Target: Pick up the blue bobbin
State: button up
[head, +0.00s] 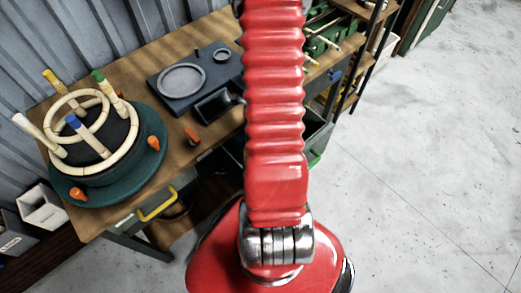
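No thing in the head view is plainly a blue bobbin. A blue-capped peg (73,122) leans on the round green jig (85,180) at the left of the bench, inside the pale rattan rings. A small blue item (335,75) shows at the bench's right end, too small to tell what it is. My red arm runs down the middle of the view and hides part of the bench. My gripper is not in view.
The jig carries yellow-capped (51,78), green-capped (101,78) and white pegs and orange clamps. A dark tray (176,72) lies behind on the wooden bench (125,69). Shelving with green bins (320,38) stands back right. A white bin (42,205) sits lower left. The grey floor at right is clear.

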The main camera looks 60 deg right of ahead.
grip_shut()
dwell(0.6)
